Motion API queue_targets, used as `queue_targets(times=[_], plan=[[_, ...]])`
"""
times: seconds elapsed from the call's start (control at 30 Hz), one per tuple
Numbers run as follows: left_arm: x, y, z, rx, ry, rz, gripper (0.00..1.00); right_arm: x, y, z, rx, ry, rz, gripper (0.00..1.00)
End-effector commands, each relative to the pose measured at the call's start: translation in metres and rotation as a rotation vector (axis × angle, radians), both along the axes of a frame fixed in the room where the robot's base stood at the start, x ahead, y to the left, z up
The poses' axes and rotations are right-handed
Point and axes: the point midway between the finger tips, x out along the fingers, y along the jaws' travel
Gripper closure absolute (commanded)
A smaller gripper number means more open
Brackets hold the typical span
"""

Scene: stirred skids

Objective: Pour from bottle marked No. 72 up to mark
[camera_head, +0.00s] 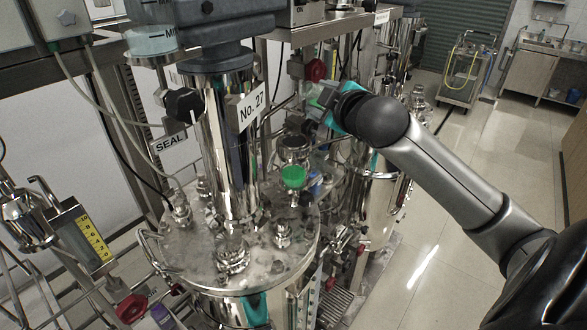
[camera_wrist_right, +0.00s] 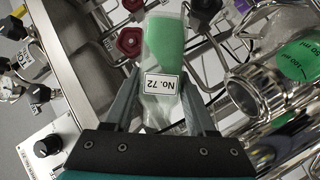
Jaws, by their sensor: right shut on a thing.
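My right gripper (camera_head: 325,95) is shut on a clear bottle (camera_wrist_right: 165,45) labelled No. 72. The label and green liquid show in the right wrist view, with the bottle between the two fingers (camera_wrist_right: 160,95). In the head view the bottle (camera_head: 316,94) is small and partly hidden by the gripper. A clear vessel with green contents (camera_wrist_right: 302,62) and marks reading 100 ml and 50 ml is at the right of the wrist view. Green contents (camera_head: 293,177) also show on the steel tank lid, below and left of the gripper. My left gripper is not in view.
The tank lid (camera_head: 265,265) carries several fittings. Red knobs (camera_head: 315,70) and pipes crowd the area near the gripper. Open floor (camera_head: 450,230) lies to the right, beneath my right arm.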

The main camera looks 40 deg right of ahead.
Motion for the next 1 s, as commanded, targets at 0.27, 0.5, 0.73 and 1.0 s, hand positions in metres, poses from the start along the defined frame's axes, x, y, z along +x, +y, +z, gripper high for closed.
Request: queue_targets(times=[0.27,0.5,0.73,1.0], plan=[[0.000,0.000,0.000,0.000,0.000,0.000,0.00,0.001,-0.031,0.026,0.177,-0.001,-0.004,1.00],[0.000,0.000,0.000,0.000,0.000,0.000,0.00,0.001,-0.042,0.035,0.255,0.001,0.000,1.00],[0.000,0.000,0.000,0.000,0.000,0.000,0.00,0.001,-0.064,0.038,0.427,0.004,-0.005,1.00],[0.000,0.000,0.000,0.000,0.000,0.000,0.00,0.002,-0.095,0.042,0.694,0.007,-0.005,1.00]])
